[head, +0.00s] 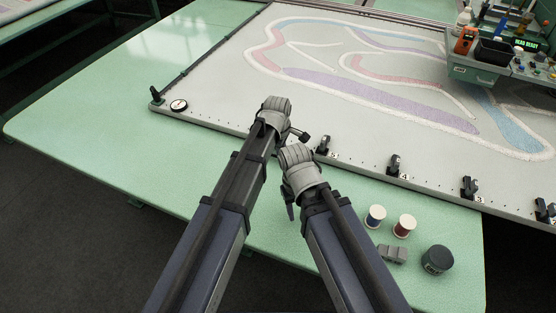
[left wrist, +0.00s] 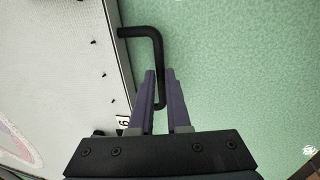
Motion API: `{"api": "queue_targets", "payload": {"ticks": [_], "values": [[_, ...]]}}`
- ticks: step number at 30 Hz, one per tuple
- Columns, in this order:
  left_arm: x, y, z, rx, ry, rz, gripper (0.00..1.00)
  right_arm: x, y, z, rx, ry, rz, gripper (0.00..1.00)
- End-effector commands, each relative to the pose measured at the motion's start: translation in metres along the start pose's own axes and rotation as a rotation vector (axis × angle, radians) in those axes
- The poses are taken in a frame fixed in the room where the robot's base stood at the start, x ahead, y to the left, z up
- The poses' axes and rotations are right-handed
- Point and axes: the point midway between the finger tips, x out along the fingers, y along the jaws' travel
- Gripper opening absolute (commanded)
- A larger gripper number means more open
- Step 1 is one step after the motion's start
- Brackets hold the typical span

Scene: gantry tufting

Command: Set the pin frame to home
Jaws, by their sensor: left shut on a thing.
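The pin frame (head: 230,131) is a wide pale panel with small pins along its near edge and a tufted pattern in pink, purple and blue. In the left wrist view its edge (left wrist: 118,50) carries a bent black handle (left wrist: 139,32). My left gripper (left wrist: 160,85) is shut on this handle, with a purple finger on each side of the bar. In the head view the handle and the left fingertips are hidden behind my arm. My right gripper (head: 290,212) is beside the left one, over the green table; its opening is hidden.
Black numbered clamps (head: 394,165) line the frame's near edge. A round dial (head: 179,105) sits at its left corner. Spools (head: 375,216), a grey block (head: 392,253) and a dark jar (head: 437,261) stand on the green table (head: 90,130). The table's left part is clear.

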Motion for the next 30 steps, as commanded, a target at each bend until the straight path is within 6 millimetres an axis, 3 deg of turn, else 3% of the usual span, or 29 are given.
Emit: {"api": "queue_targets", "payload": {"ticks": [1, 7, 8, 15, 24, 30], "values": [[0.001, 0.008, 0.0, 0.0, 0.001, 0.016, 0.0, 0.0, 0.0, 0.0, 0.0, 0.0, 0.0, 0.5], [0.0, 0.007, 0.0, 0.0, 0.001, 0.016, 0.0, 0.0, 0.0, 0.0, 0.0, 0.0, 0.0, 0.5], [0.0, 0.007, 0.0, 0.0, 0.001, 0.016, 0.18, 0.0, 0.0, 0.0, 0.0, 0.0, 0.0, 0.5], [0.0, 0.005, 0.0, 0.0, 0.001, 0.013, 0.45, 0.0, 0.0, 0.0, 0.0, 0.0, 0.0, 0.5], [-0.001, 0.004, 0.0, 0.0, 0.001, 0.011, 0.45, -0.001, 0.0, 0.0, 0.0, 0.0, 0.0, 0.5], [-0.012, 0.004, 0.0, 0.0, 0.0, 0.01, 0.45, -0.012, 0.001, 0.001, 0.0, 0.0, 0.0, 0.5]]}}
